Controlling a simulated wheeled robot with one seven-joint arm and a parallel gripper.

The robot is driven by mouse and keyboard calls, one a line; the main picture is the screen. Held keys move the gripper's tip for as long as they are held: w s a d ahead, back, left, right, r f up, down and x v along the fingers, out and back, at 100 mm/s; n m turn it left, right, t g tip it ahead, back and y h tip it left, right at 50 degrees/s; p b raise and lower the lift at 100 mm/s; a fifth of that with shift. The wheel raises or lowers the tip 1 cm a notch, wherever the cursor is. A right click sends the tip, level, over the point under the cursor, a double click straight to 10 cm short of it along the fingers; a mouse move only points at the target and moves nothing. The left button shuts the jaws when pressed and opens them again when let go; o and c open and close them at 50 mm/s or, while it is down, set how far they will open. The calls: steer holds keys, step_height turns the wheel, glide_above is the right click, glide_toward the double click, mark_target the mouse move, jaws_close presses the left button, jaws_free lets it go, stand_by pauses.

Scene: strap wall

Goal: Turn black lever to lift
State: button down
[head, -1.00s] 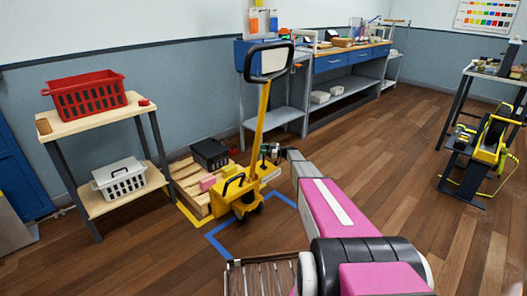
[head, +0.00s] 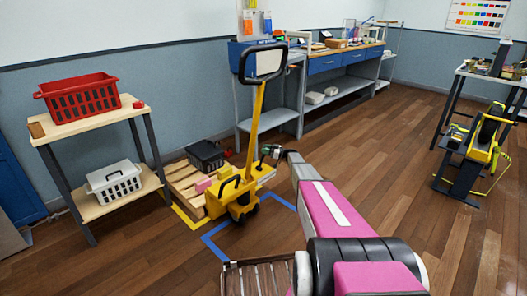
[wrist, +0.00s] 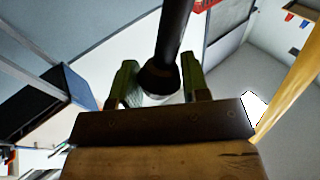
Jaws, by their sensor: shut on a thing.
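The yellow pallet jack (head: 241,204) stands on the floor, with its tall yellow handle (head: 256,122) tilted slightly and topped by a black loop grip (head: 262,78). My gripper (head: 266,154) is beside the lower part of the handle, to its right. In the wrist view the black lever (wrist: 174,40) comes down between the two green fingers of my gripper (wrist: 158,82), which are shut on it. The lever is hard to make out in the head view. The yellow handle also shows at the right of the wrist view (wrist: 288,82).
A wooden pallet (head: 186,186) with a black crate (head: 205,155) and pink blocks sits left of the jack. A shelf with a red basket (head: 80,97) stands at the left. Blue tape (head: 222,242) marks the floor. Open floor lies to the right.

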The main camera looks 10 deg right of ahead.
steer(key=shift+w+d+f, duration=0.15)
steer(key=shift+w+d, duration=0.1)
steer(key=c, duration=0.6)
jaws_free()
steer(key=shift+c, duration=0.2)
steer(key=v, duration=1.1)
steer(key=shift+a+f, duration=0.1)
